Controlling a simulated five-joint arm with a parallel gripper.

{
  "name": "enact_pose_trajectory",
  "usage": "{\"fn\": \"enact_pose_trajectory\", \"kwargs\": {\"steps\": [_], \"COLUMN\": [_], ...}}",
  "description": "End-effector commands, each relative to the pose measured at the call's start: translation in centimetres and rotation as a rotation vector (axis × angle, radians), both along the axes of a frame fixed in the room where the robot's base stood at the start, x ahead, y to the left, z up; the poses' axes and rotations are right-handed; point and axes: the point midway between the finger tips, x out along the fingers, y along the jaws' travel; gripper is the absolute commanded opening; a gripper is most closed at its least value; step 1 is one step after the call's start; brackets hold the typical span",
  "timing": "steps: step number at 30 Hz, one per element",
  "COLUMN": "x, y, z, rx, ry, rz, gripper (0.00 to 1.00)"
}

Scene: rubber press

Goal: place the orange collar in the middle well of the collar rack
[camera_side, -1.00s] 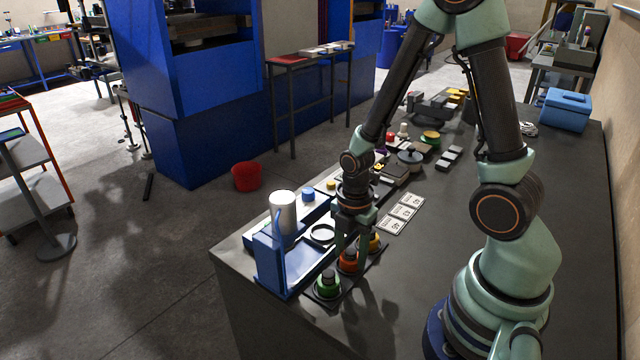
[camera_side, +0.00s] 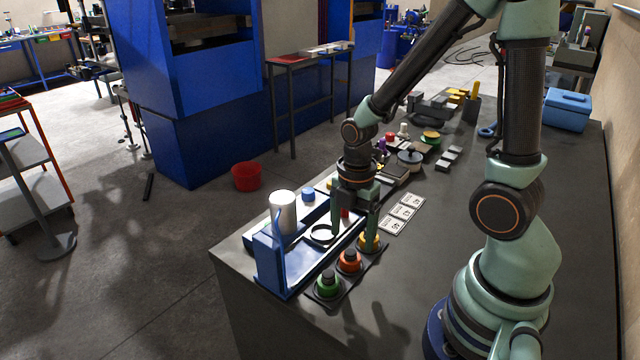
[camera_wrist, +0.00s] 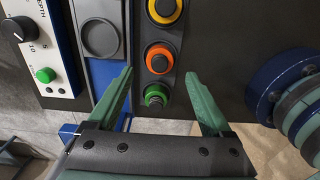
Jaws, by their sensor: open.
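The orange collar (camera_side: 349,262) is a ring around a dark centre in the middle well of the dark collar rack (camera_side: 333,298). It appears level, with the green collar (camera_side: 328,284) on the near side and the yellow collar (camera_side: 370,241) on the far side. In the wrist view the orange collar (camera_wrist: 159,58) lies between the yellow one (camera_wrist: 164,10) and the green one (camera_wrist: 156,96). My gripper (camera_side: 356,240) is open and empty. In the wrist view its fingertips (camera_wrist: 159,73) are apart, either side of the rack. The collar's underside is hidden.
A blue stand (camera_side: 270,262) with a white cylinder (camera_side: 283,212) is left of the rack, near the bench edge. Printed white cards (camera_side: 403,213) lie to the right. Several small parts sit farther back. The dark bench right of the rack is clear.

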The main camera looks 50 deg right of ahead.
Motion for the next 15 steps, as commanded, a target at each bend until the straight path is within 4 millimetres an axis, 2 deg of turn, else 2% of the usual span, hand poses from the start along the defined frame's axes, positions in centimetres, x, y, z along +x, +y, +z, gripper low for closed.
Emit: {"fn": "enact_pose_trajectory", "kwargs": {"steps": [6, 15], "x": [0.2, 0.1], "y": [0.0, 0.0], "z": [3.6, 6.5], "rx": [-0.001, 0.0], "ry": [-0.008, -0.004], "rz": [0.0, -0.003], "gripper": [0.84, 0.84]}}
